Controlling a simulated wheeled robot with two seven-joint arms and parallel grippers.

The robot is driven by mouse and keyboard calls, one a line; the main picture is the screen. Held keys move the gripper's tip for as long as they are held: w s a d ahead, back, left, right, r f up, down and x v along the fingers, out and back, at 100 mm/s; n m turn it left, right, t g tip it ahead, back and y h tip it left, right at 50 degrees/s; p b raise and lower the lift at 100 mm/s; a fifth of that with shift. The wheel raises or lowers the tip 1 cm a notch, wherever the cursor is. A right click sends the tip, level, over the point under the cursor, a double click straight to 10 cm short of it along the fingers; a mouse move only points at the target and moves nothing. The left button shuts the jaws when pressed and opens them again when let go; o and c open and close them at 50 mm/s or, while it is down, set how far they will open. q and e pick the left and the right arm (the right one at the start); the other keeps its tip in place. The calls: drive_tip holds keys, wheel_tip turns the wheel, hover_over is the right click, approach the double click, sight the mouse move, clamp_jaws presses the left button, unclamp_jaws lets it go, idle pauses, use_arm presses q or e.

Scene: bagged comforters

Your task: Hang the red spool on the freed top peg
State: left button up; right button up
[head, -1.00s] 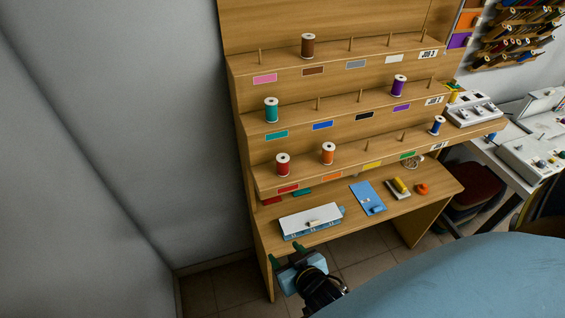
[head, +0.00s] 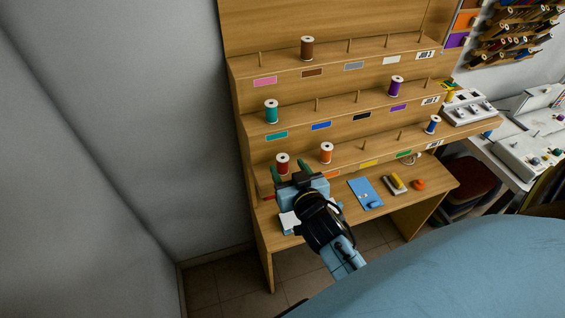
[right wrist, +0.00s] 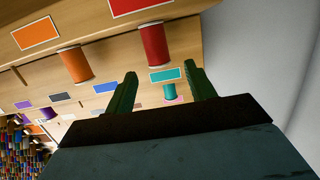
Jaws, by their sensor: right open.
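The red spool (head: 282,160) stands on the leftmost place of the bottom shelf in the head view. It also shows in the right wrist view (right wrist: 155,43), a little beyond the fingertips. My right gripper (head: 290,170) is open and empty, just in front of the red spool; its two green fingers point at the shelf. In the right wrist view the open fingers (right wrist: 159,70) have nothing between them that they touch. On the top shelf, the leftmost peg (head: 260,59), above a pink label, is bare. Several other top pegs are bare too. My left gripper is out of view.
A brown spool (head: 307,48) stands on the top shelf. Teal (head: 271,111) and purple (head: 396,86) spools stand on the middle shelf. An orange spool (head: 326,153) stands close right of the red one. A blue spool (head: 432,125) is farther right. A grey wall lies left.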

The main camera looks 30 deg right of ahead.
sight(284, 160)
drive_tip(key=shift+w+d, duration=0.15)
drive_tip(key=shift+w, duration=0.45)
drive_tip(key=x, duration=0.4)
drive_tip(key=shift+w+f+p, duration=0.1)
drive_tip(key=shift+p, duration=0.3)
drive_tip(key=shift+c, duration=0.2)
